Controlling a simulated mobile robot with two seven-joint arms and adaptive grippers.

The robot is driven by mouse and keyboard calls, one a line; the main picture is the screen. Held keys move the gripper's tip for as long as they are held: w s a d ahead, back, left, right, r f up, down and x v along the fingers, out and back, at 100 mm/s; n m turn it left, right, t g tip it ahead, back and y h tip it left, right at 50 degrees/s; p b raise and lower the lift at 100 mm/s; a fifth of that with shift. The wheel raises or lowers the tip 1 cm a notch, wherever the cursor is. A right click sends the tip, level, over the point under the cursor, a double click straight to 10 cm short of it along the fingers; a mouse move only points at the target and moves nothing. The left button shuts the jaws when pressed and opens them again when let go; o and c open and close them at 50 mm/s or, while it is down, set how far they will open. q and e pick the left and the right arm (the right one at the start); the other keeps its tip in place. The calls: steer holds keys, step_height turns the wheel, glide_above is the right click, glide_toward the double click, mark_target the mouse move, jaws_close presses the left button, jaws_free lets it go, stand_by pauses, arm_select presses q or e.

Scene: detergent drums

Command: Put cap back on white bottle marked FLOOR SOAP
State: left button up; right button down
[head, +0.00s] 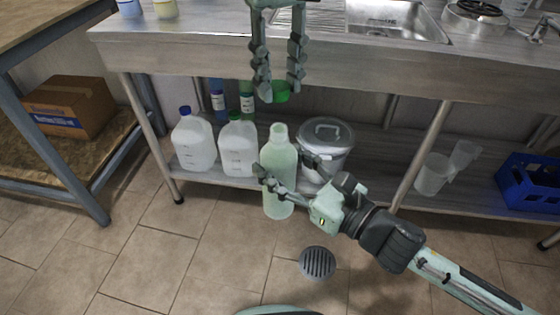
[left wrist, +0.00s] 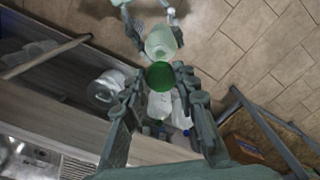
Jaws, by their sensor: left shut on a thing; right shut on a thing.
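A green cap (head: 281,91) sits between the fingertips of my left gripper (head: 279,88), which is shut on it at the sink table's front. The cap also shows in the left wrist view (left wrist: 160,76). A pale, translucent bottle (head: 280,167) with no cap is upright below it, in front of the lower shelf. My right gripper (head: 290,171) is shut on its body. In the left wrist view the bottle (left wrist: 162,43) is just beyond the cap, with a visible gap in the head view. No lettering is readable on the bottle.
A blue-capped white jug (head: 194,142), a green-capped white jug (head: 239,150) and a lidded steel pail (head: 325,150) stand on the lower shelf close behind the bottle. Clear cups (head: 433,174) and a blue crate (head: 530,180) are at right. The floor around the drain (head: 317,262) is clear.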

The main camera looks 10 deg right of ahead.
mark_target(281, 144)
arm_select(q)
steer(key=shift+f, duration=0.15)
steer(key=shift+f, duration=1.9)
steer(key=shift+s+r, duration=0.15)
steer(key=shift+s, duration=0.1)
steer(key=shift+f, duration=0.95)
steer(key=shift+f, duration=0.55)
